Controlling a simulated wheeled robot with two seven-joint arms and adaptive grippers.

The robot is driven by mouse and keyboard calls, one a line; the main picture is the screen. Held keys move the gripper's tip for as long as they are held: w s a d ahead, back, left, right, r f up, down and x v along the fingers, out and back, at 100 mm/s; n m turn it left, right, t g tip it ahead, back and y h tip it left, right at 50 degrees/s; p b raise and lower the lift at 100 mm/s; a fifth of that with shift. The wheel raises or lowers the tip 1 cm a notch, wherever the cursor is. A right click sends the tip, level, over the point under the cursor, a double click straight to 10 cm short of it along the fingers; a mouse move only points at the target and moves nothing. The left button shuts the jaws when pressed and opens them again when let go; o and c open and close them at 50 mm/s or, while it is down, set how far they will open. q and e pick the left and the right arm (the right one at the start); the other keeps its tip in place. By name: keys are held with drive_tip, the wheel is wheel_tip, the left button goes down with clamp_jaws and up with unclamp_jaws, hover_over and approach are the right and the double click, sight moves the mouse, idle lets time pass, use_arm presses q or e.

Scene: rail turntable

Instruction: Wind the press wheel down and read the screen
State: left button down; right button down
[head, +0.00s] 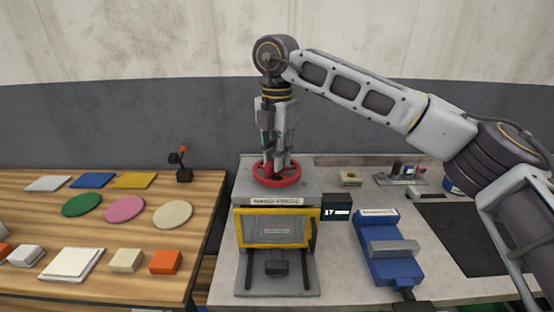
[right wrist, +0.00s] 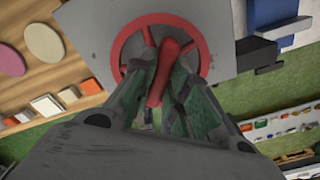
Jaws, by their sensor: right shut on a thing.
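The hand press (head: 277,220) is a grey box with a yellow-framed front window, standing on the pale bench. Its red press wheel (head: 290,179) lies flat on top. My right gripper (head: 275,165) points straight down over the wheel. In the right wrist view, the fingers (right wrist: 165,95) are shut on the red handle (right wrist: 172,65) of the wheel; the red rim (right wrist: 122,42) shows around them. A small dark screen (head: 337,208) on the press's right side shows lit characters that look like 17 and a short word too small to read. My left gripper is not in view.
A blue vise (head: 385,262) stands right of the press, with a dark mat (head: 465,235) beyond it. A wooden table (head: 140,230) at left holds coloured discs, plates and blocks. Small parts lie at the back right of the bench.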

drive_tip(key=shift+m+b, duration=0.35)
drive_tip(key=shift+m, duration=0.85)
drive_tip(key=shift+r+m, duration=0.1)
drive_tip(key=shift+m, duration=0.7)
drive_tip(key=shift+m+b, duration=0.65)
drive_tip(key=shift+m, duration=0.45)
drive_tip(key=shift+m+b, duration=0.55)
drive_tip(key=shift+m, duration=1.15)
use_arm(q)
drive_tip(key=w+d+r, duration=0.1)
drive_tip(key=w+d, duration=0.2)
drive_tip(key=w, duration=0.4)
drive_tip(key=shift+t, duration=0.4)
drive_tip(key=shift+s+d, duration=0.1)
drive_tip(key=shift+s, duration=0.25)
